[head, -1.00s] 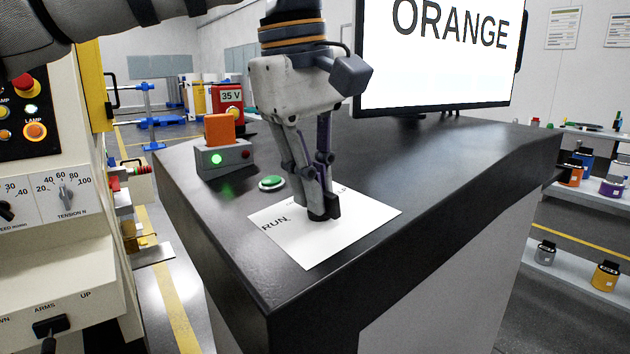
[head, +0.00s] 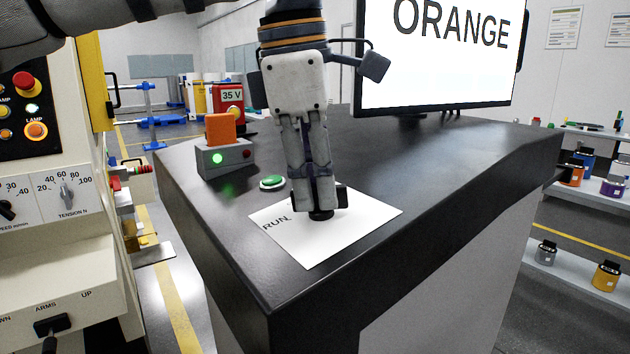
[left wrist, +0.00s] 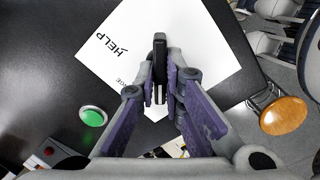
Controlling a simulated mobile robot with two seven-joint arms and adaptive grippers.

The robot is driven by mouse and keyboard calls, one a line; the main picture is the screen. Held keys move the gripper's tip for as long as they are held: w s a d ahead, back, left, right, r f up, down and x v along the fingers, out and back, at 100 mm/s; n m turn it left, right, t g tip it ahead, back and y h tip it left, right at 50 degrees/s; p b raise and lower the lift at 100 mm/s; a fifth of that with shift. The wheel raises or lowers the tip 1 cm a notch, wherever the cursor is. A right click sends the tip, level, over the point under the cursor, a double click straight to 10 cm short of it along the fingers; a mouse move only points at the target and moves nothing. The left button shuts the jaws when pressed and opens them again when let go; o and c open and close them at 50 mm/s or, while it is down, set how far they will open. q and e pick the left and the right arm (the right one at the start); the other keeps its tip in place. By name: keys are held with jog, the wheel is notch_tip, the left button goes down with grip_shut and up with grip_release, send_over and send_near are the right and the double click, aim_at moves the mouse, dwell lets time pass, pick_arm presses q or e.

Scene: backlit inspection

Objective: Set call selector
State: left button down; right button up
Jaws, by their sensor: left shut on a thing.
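The call selector is a black knob (head: 321,215) on a white plate (head: 365,215) lying on the dark tabletop. My left gripper (head: 317,203) points down over it and is shut on its handle. In the left wrist view the black handle (left wrist: 160,48) sticks out beyond the fingers of my left gripper (left wrist: 161,88). The word RUN shows on the plate in the head view. HELP and a part-hidden word ending in GE show in the left wrist view. My right gripper is not in view.
A large screen (head: 435,75) reading ORANGE stands behind. A green button (head: 272,182) and a grey box (head: 226,160) with a lit green lamp and an orange block (head: 220,130) are left of the plate. A machine panel (head: 50,190) stands at far left. The tabletop right of the plate is clear.

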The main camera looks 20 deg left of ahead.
pick_arm(q)
jog(key=shift+n, duration=1)
jog(key=c, duration=1.7)
grip_release()
notch_tip(320, 180, up, 12)
jog(key=s+a, duration=0.1)
jog(key=shift+s, duration=0.3)
